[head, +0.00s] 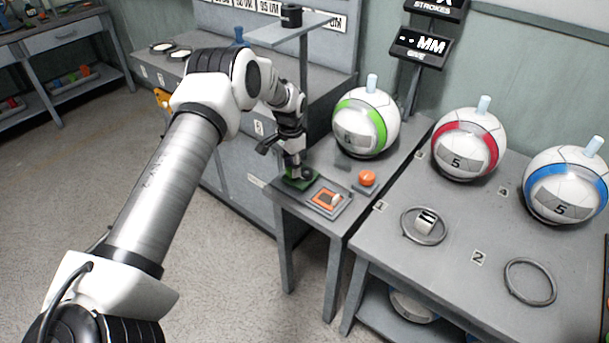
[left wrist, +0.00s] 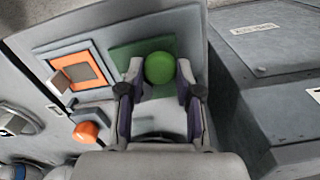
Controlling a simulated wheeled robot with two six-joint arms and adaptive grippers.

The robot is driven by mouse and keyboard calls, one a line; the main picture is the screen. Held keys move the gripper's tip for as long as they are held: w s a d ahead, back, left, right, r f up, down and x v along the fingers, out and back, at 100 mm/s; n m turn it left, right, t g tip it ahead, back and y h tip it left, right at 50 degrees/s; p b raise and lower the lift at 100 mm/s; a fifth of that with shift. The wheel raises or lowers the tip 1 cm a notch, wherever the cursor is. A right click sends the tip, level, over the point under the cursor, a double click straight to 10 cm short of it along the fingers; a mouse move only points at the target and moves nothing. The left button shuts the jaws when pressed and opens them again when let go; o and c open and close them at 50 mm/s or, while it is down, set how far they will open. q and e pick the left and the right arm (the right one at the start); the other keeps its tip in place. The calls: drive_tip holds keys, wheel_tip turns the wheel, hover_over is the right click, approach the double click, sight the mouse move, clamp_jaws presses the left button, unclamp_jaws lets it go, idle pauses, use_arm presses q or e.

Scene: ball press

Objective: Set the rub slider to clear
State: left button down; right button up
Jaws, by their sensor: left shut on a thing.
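A green plate (head: 302,185) lies at the left edge of the small grey table. A round green knob (left wrist: 159,67) stands over the green plate (left wrist: 124,52) in the left wrist view. My left gripper (head: 297,174) points down over this plate; in the left wrist view its fingers (left wrist: 159,72) are shut on the green knob, one on each side. The gripper hides the knob in the head view. No label on the plate marks it as the rub slider, and I cannot read a clear setting. My right gripper is not in view.
Beside the green plate is an orange panel (head: 323,197) with a pale tab. An orange button (head: 367,177) stands behind it, near a green-banded ball (head: 366,124). A raised grey shelf (head: 291,28) is close to my left wrist. Red and blue balls stand right.

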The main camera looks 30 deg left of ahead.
use_arm(q)
drive_tip(key=a, duration=0.2)
drive_tip(key=shift+w+a+f, duration=0.1)
drive_tip(key=shift+w+a, duration=0.05)
drive_tip(key=shift+a, duration=0.15)
drive_tip(key=c, duration=1)
unclamp_jaws()
drive_tip(key=shift+o, duration=1.1)
drive_tip(key=shift+a, duration=0.2)
